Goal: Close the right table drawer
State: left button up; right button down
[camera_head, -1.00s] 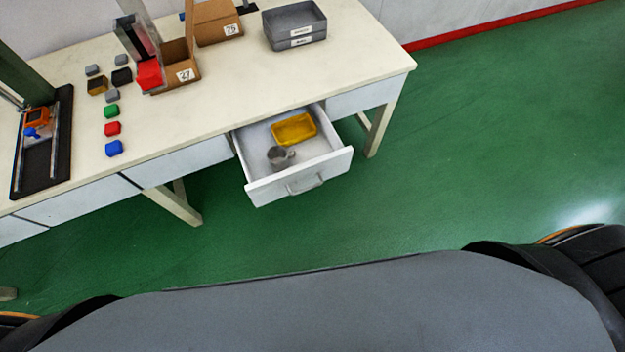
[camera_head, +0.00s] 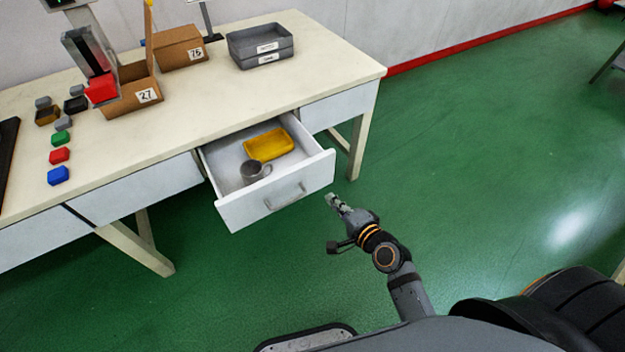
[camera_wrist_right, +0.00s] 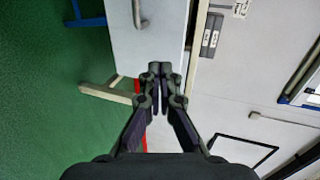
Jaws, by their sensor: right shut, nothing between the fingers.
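The right table drawer (camera_head: 276,208) is pulled open, with a bar handle (camera_head: 286,196) on its white front. A yellow tray (camera_head: 269,145) and a grey mug (camera_head: 254,171) are inside it. My right gripper (camera_head: 332,199) is shut and empty, just right of the drawer front and apart from it in the head view. In the right wrist view the shut fingertips (camera_wrist_right: 159,70) point toward the white drawer front (camera_wrist_right: 150,45), and the handle (camera_wrist_right: 139,14) shows at the top. My left gripper is not in view.
A table leg (camera_head: 361,140) stands right of the drawer. Green floor (camera_head: 480,160) to the right is clear.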

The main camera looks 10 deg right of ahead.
send_near(307, 172)
jog(key=x, duration=0.5)
jog(key=shift+a+f, duration=0.15)
jog(key=shift+f, duration=0.1)
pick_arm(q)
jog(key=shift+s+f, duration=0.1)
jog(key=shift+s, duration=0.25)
pick_arm(e)
jog(key=shift+w+a, duration=0.2)
jog(key=shift+w, duration=0.4)
